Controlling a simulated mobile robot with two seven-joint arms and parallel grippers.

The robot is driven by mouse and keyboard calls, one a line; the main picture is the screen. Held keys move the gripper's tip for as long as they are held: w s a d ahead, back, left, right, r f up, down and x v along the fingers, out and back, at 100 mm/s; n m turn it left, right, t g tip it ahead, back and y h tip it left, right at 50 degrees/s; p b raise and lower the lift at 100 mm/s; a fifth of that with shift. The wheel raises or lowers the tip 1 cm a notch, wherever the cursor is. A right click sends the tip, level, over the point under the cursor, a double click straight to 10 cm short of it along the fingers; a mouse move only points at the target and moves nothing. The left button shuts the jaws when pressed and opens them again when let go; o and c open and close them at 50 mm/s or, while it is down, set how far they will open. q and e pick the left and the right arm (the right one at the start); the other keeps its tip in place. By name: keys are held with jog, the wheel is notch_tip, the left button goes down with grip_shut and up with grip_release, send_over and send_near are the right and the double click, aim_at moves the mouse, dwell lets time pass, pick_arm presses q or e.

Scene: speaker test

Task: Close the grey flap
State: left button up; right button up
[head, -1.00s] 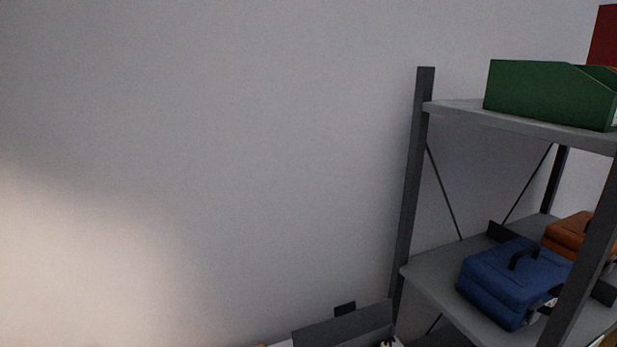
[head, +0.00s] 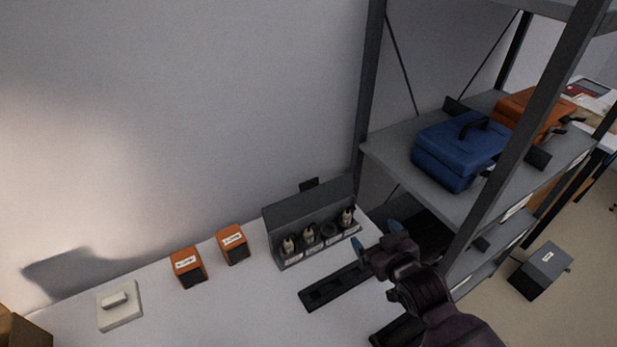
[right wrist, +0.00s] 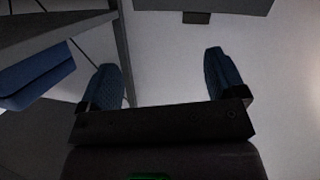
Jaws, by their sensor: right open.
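The grey flap (head: 308,211) is the raised lid along the back of a dark grey box (head: 277,254) on the white table. It stands up and leaves the front of the box open, with several small bottle-like items showing inside. A small dark tab (head: 309,184) sticks up behind it. My right gripper (head: 377,243) is open and empty, right of the box and apart from the flap. In the right wrist view, its two blue fingers (right wrist: 163,72) are spread, and a dark panel with a tab, probably the flap, shows at the top edge. My left gripper is not in view.
Two orange boxes (head: 187,267) (head: 232,244) and a white switch block (head: 119,305) stand left on the table. A dark slotted bar (head: 335,288) lies before the box. A grey shelf rack (head: 400,160) with a blue case (head: 455,158) rises close on the right.

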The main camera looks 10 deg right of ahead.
aim_at(309, 182)
jog(key=w+a+r+n+y+p, duration=0.1)
jog(key=w+a+r+n+y, duration=0.2)
jog(key=w+a+r, duration=0.6)
jog(key=shift+w+a+f+m+g+h, duration=0.15)
jog(key=shift+w+a+f+m+g, duration=0.3)
jog(key=shift+w+f, duration=1.3)
jog(key=shift+w+a+f+m+g+h, duration=0.1)
jog(key=shift+w+a+f+m+g, duration=0.35)
jog(key=shift+w+f, duration=1.25)
jog(key=shift+w+a+f+m+g+h, duration=0.2)
jog(key=shift+w+a+f+m, duration=0.4)
jog(key=shift+w+f, duration=1.15)
jog(key=shift+w+a+r, duration=0.1)
jog(key=shift+w+r, duration=0.25)
jog(key=shift+r, duration=0.05)
jog(key=shift+c, duration=0.4)
jog(key=c, duration=1.2)
